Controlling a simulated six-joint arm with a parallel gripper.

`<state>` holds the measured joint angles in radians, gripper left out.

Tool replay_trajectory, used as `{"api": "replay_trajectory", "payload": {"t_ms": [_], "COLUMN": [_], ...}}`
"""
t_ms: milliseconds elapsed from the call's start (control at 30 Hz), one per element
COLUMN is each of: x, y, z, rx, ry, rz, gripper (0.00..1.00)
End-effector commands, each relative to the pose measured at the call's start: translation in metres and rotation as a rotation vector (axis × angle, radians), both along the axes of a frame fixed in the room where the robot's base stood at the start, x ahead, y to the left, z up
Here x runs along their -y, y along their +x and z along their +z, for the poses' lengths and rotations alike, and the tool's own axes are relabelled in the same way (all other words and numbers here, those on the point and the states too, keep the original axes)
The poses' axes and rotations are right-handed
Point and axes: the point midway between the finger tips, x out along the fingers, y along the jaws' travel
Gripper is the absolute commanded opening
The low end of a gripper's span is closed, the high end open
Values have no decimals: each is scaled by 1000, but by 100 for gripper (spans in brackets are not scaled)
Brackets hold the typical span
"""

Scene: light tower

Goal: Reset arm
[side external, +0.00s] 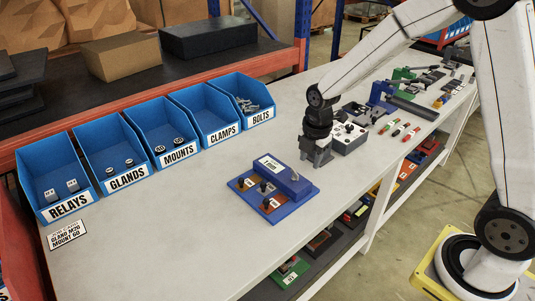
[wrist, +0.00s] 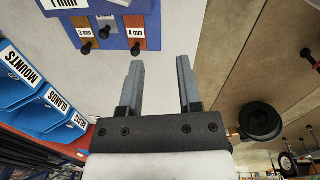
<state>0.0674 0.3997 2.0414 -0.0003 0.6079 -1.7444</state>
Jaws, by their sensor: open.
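My gripper (side external: 318,158) hangs just above the table, to the right of and behind the blue fixture (side external: 295,188) in the side external view. In the wrist view my gripper (wrist: 160,72) has its two grey fingers apart with nothing between them. The blue fixture also shows at the top of the wrist view (wrist: 110,33), with brown pads labelled 3 mm and 4 mm and black pegs. In the side view its raised blue block carries a white label.
Blue bins stand in a row at left: relays (side external: 65,190), glands (side external: 115,160), mounts (side external: 160,130), clamps (side external: 205,110) and bolts (side external: 245,95). A grey box with black knobs (side external: 350,138) is close behind my gripper. Tools and clamps lie farther right.

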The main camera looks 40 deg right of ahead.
Motion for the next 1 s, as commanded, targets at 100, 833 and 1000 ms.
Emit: {"api": "replay_trajectory", "payload": {"t_ms": [100, 833, 1000], "x": [-4, -21, -24], "y": [-11, -85, -103], "z": [4, 14, 14], "rx": [16, 92, 103], "ry": [15, 162, 208], "rz": [-153, -1127, -1351], "gripper": [44, 44, 44]}}
